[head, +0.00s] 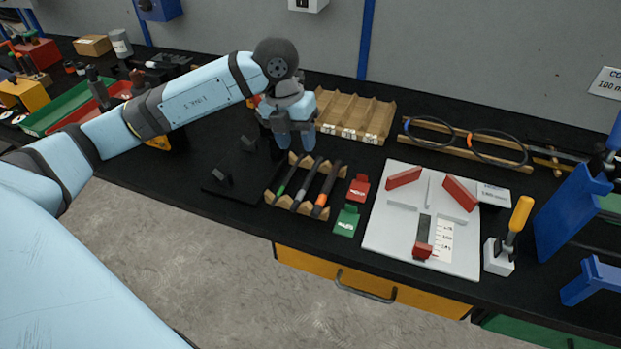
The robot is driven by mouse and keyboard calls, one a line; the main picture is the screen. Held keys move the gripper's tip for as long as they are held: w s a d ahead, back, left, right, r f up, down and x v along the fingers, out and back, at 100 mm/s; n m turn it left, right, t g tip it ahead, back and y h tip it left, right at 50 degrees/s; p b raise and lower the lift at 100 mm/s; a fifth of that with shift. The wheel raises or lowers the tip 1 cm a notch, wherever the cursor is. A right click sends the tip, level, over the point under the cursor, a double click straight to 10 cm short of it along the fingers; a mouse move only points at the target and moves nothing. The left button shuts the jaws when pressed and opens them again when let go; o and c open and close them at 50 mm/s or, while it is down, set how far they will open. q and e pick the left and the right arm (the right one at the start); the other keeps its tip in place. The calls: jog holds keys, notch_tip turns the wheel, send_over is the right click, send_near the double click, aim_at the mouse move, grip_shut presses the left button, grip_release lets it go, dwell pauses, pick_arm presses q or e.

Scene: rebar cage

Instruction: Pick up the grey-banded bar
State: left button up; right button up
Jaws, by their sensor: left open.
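The grey-banded bar (307,184) is the middle one of three dark bars lying side by side in a notched wooden rack. The green-banded bar (287,177) is on its left and the orange-banded bar (327,189) on its right. My left gripper (296,142) is open, with its fingers pointing down, around the far end of the rack (319,211). It looks empty and above the bars; its exact height over them is hard to tell. My right gripper is out of the picture.
A black plate with small posts (236,186) lies left of the rack. Red (358,188) and green (346,222) tags lie to its right, then a white jig board (386,239). A ridged wooden tray (352,113) stands behind. The bench's front edge is close to the rack.

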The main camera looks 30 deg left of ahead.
aim_at(307, 179)
pick_arm(q)
jog(key=f, duration=0.3)
jog(key=d+f, duration=0.1)
jog(key=f, duration=0.6)
jog(key=shift+w+d, duration=0.4)
grip_shut()
